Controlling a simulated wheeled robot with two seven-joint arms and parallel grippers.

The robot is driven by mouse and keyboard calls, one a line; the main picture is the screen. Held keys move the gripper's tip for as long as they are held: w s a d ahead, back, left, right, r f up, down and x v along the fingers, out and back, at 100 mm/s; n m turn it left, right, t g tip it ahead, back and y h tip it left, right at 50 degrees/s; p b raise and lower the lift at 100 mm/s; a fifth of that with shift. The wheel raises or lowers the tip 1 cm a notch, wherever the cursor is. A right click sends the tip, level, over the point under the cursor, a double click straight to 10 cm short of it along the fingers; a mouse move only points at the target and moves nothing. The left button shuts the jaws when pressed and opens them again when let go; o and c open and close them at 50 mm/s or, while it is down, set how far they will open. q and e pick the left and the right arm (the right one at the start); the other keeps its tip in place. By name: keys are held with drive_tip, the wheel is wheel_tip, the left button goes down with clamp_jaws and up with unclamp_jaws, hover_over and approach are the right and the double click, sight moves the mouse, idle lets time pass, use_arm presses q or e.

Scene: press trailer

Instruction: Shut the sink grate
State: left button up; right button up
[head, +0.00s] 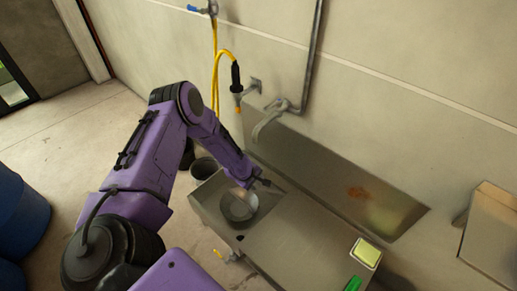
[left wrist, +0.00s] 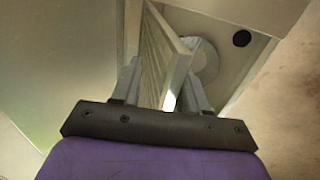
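The metal sink (head: 212,207) is left of the counter, below the wall tap (head: 268,122). A round metal bowl-like part (head: 238,207) sits in its basin; it also shows in the left wrist view (left wrist: 207,62). My left gripper (head: 268,184) is over the sink's back right side. In the left wrist view, the slatted sink grate (left wrist: 165,52) stands raised and tilted between the two spread fingers of my left gripper (left wrist: 160,92). Whether a finger touches it I cannot tell. In the head view I cannot make out the grate clearly by the gripper. My right gripper is not in view.
The metal counter (head: 300,235) extends right of the sink, with a yellow-green sponge-like block (head: 366,253) and a green object (head: 354,284). A yellow hose (head: 216,75) hangs on the wall. A dark bucket (head: 204,168) and blue barrels (head: 20,215) stand at left.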

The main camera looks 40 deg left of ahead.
use_arm(q)
drive_tip(key=shift+s+f, duration=0.35)
drive_tip(key=shift+s, duration=0.3)
drive_tip(key=shift+r, duration=0.15)
drive_tip(key=p+v, duration=0.9)
drive_tip(key=v, duration=0.1)
drive_tip(key=shift+w+r+p, duration=0.2)
drive_tip(key=shift+r+p, duration=0.15)
drive_tip(key=shift+r, duration=0.1)
